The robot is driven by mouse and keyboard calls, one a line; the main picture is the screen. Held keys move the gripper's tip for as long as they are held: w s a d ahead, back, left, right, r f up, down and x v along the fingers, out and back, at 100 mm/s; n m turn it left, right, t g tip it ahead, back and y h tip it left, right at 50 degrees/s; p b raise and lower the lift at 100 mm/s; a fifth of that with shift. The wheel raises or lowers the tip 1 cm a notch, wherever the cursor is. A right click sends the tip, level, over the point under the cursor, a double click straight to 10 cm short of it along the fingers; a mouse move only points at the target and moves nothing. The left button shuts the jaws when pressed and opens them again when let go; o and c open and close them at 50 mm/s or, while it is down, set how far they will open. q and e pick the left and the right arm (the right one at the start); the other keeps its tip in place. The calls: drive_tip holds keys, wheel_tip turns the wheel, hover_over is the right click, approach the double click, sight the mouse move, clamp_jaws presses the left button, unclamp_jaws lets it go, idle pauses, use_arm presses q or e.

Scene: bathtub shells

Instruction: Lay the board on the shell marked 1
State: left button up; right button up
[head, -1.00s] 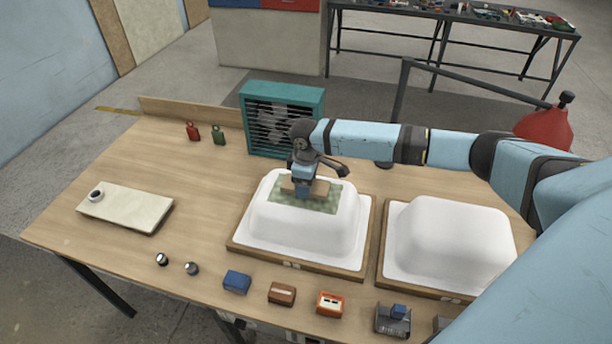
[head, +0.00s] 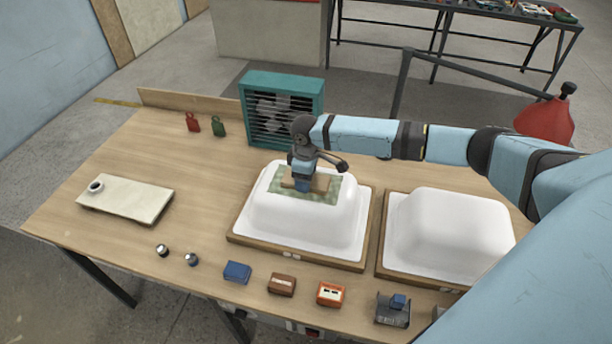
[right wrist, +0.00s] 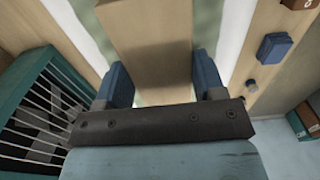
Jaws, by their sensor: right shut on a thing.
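The board (head: 318,184) is a small flat piece of pale wood. My right gripper (head: 302,183) is shut on it, over the top of the left white shell (head: 300,228). In the right wrist view the board (right wrist: 152,50) runs lengthwise between the two blue fingers of the gripper (right wrist: 152,85). A mottled green patch (head: 335,186) lies on the shell's top, under the board. I cannot tell whether the board touches it. A second white shell (head: 450,235) stands to the right, bare on top. The front marks are too small to read. My left gripper is not in view.
A teal fan (head: 282,105) stands just behind the left shell. A pale slab (head: 125,199) with a cup (head: 95,187) lies at the left. Several small boxes and two knobs line the front edge. The tabletop between slab and left shell is clear.

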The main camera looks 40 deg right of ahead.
drive_tip(key=shift+f, duration=0.2)
idle(0.6)
drive_tip(key=o, duration=1.2)
wheel_tip(320, 180, up, 3)
drive_tip(key=p, duration=0.3)
drive_tip(key=shift+p, duration=0.3)
drive_tip(key=shift+r, duration=2.05)
